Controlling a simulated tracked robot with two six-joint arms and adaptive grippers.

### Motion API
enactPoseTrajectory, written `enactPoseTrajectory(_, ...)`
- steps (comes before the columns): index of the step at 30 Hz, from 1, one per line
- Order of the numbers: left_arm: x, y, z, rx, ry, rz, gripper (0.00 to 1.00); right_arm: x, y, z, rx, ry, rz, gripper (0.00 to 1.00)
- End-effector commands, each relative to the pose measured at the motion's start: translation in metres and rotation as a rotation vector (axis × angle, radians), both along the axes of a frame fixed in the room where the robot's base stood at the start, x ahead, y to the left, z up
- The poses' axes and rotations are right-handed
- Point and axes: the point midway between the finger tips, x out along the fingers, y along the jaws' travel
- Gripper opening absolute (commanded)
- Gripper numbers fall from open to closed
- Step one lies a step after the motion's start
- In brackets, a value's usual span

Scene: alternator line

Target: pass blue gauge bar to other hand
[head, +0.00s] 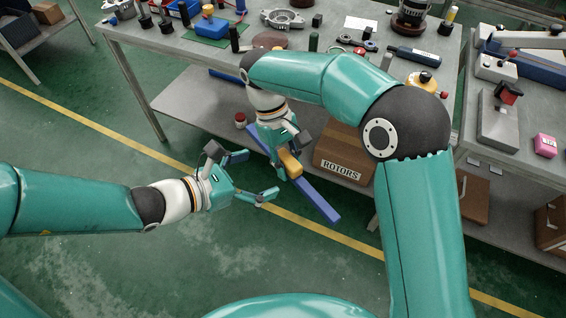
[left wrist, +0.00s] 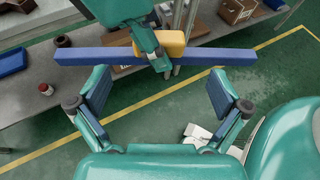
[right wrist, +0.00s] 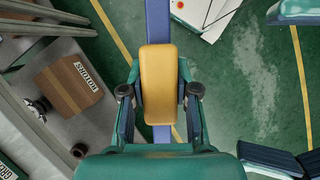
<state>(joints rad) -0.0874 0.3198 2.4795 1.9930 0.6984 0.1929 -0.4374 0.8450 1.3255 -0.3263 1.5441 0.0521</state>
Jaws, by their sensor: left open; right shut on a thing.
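The blue gauge bar (head: 318,199) is a long blue bar with a yellow block (head: 290,163) around its middle. My right gripper (head: 288,160) is shut on it at the yellow block and holds it in the air in front of the workbench. In the right wrist view the yellow block (right wrist: 158,80) sits between the fingers, with the blue bar (right wrist: 158,25) running lengthwise past it. My left gripper (head: 252,177) is open and empty, just left of the bar. In the left wrist view the bar (left wrist: 215,57) lies crosswise beyond my open fingers (left wrist: 165,108), apart from them.
The workbench (head: 160,40) carries several parts and tools at the back. A brown ROTORS box (head: 340,150) stands on its lower shelf (head: 190,100), behind the bar. Another table (head: 480,150) is at the right. The green floor (head: 100,180) at the left is clear.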

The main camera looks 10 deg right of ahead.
Motion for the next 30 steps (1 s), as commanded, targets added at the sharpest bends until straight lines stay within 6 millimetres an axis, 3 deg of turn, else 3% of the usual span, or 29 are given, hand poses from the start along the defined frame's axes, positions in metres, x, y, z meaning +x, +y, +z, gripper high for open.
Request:
enactPoseTrajectory(9,0.025,-0.048,-0.024,0.003,0.003,-0.005,1.0,0.0,0.0,0.001,0.001,-0.001,0.0,0.0)
enactPoseTrajectory(15,0.037,-0.069,-0.034,0.004,0.001,-0.004,1.0,0.0,0.0,0.001,0.001,-0.001,0.0,0.0)
enactPoseTrajectory(29,0.042,-0.077,-0.041,0.011,0.005,-0.001,1.0,-0.001,0.001,0.003,0.0,0.001,0.0,0.0)
enactPoseTrajectory(30,0.042,-0.077,-0.041,0.011,0.007,-0.002,0.95,-0.001,0.001,0.003,0.0,0.001,0.0,0.0)
